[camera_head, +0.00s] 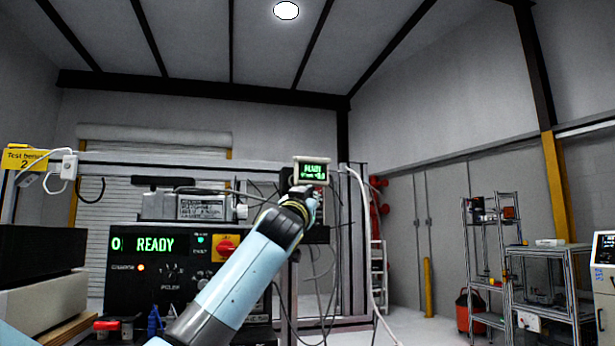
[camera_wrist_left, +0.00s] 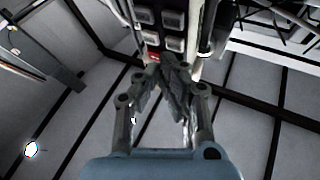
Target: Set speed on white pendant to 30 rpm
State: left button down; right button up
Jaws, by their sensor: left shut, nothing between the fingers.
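The white pendant (camera_head: 312,160) hangs by the frame in the head view, its green screen showing READY over a small line I cannot read surely. My left arm reaches up to it and covers its lower part. In the left wrist view the pendant's keypad (camera_wrist_left: 161,28) shows several grey keys and a red key (camera_wrist_left: 153,57) at the end nearest my gripper. My left gripper (camera_wrist_left: 168,68) is shut and empty, its fingertips close to the red key; I cannot tell whether they touch. My right gripper is out of view.
A black control box (camera_head: 150,270) with a READY display, a dial and a red-yellow switch (camera_head: 226,246) stands left of my arm. A grey motor unit (camera_head: 190,206) sits above it. Loose cables hang around the pendant. Metal shelving (camera_head: 485,265) stands far right.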

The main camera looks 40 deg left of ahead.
pick_arm(q)
jog(key=shift+w+a, duration=0.1)
dwell(0.4)
jog(key=shift+w+a, duration=0.2)
jog(key=shift+a, duration=0.05)
jog(key=shift+w+a+b, duration=0.1)
jog(key=shift+b, duration=0.2)
dwell(0.5)
jog(key=shift+s+d, duration=0.4)
jog(key=shift+d, duration=0.1)
jog(key=s+d, duration=0.4)
jog(key=shift+d, duration=0.25)
